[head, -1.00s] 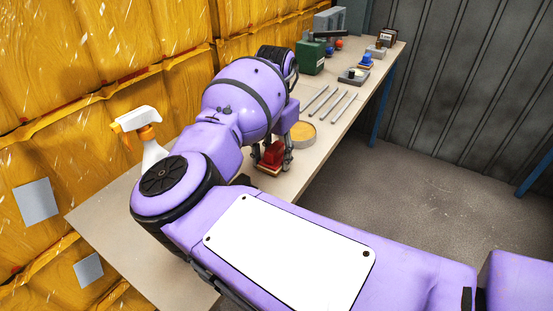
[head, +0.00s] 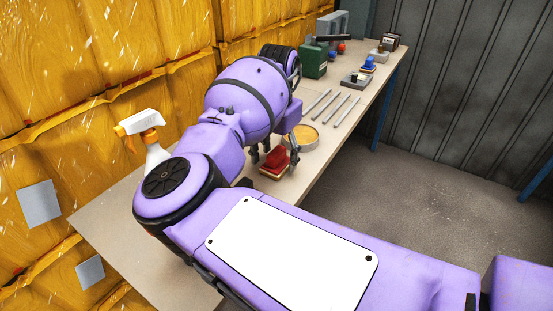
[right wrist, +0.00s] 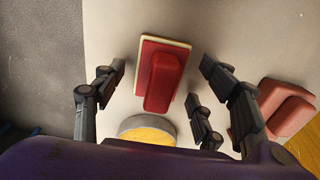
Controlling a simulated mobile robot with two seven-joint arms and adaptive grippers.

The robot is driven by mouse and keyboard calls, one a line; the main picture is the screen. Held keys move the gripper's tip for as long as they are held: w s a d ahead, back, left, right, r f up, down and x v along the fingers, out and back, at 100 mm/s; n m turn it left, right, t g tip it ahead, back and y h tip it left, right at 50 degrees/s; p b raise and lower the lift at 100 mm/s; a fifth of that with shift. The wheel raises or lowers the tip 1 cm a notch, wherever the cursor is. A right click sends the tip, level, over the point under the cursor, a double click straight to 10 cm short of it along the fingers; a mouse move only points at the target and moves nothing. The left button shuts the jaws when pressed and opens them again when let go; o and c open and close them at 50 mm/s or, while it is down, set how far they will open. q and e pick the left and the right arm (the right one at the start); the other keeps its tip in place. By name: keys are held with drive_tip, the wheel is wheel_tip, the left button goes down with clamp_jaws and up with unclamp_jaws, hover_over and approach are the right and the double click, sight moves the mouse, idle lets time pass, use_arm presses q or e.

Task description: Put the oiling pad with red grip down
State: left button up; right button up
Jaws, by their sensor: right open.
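The oiling pad with red grip (head: 275,165) rests on the table beside a round tin (head: 303,138) with yellow contents. In the right wrist view the pad (right wrist: 163,76) lies flat, with a red block grip on a red, pale-edged base. My right gripper (head: 274,152) is open above it. In the right wrist view the gripper's fingers (right wrist: 160,80) stand apart on both sides of the pad, with visible gaps. The tin (right wrist: 147,129) is partly hidden by my wrist. My left gripper is not in view.
A second, duller red pad (right wrist: 286,107) lies to the right in the right wrist view. A white-orange spray bottle (head: 140,130) stands by the yellow wall.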

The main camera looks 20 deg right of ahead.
sight(277, 151)
wheel_tip(277, 151, up, 10)
drive_tip(key=shift+r+p, duration=0.1)
drive_tip(key=shift+p, duration=0.45)
drive_tip(key=shift+r, duration=0.45)
